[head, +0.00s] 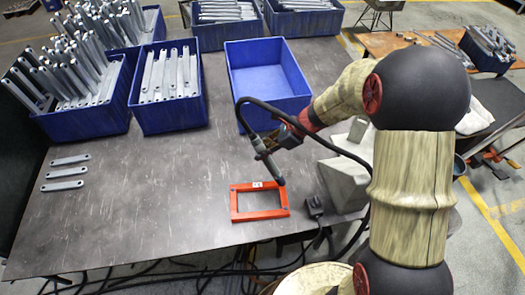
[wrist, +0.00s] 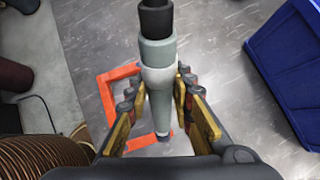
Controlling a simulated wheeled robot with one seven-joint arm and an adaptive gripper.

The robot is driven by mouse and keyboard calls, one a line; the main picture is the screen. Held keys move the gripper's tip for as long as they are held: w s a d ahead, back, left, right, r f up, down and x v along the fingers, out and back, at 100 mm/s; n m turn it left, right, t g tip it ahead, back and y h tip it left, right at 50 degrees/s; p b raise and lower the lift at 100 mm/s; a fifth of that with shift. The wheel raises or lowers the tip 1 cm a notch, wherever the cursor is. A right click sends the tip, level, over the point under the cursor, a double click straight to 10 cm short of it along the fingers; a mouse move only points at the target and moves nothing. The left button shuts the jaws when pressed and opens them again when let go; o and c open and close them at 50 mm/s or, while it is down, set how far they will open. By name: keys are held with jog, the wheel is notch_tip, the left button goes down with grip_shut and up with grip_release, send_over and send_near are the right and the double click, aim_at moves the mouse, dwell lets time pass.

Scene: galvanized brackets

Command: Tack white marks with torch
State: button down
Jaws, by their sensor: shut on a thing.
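My gripper (head: 283,137) is shut on a grey torch (head: 266,158) with a black cable at its upper end. The torch hangs tilted, nozzle down, near the orange rectangular frame (head: 234,203) on the table; in the head view its tip shows by the frame's upper right corner. Whether the tip touches cannot be told. A small white mark (head: 257,185) shows on the frame's far bar. In the wrist view the torch (wrist: 157,85) stands between my gripper's fingers (wrist: 158,104) and covers part of the frame (wrist: 106,97).
An empty blue bin (head: 296,72) stands behind the frame. Blue bins with grey brackets (head: 172,121) stand at the back left. Three flat brackets (head: 66,173) lie at the left. A grey block (head: 345,183) and a small dark device (head: 314,206) sit right of the frame. The table's middle-left is clear.

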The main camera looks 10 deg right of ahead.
aim_at(261, 142)
jog(key=shift+f, duration=0.35)
dwell(0.6)
jog(key=shift+s+f, duration=0.1)
jog(key=shift+f, duration=0.1)
dwell(2.2)
jog(key=shift+r, duration=0.15)
notch_tip(261, 142, up, 6)
jog(key=p, duration=0.6)
jog(key=shift+r, duration=0.1)
dwell(0.3)
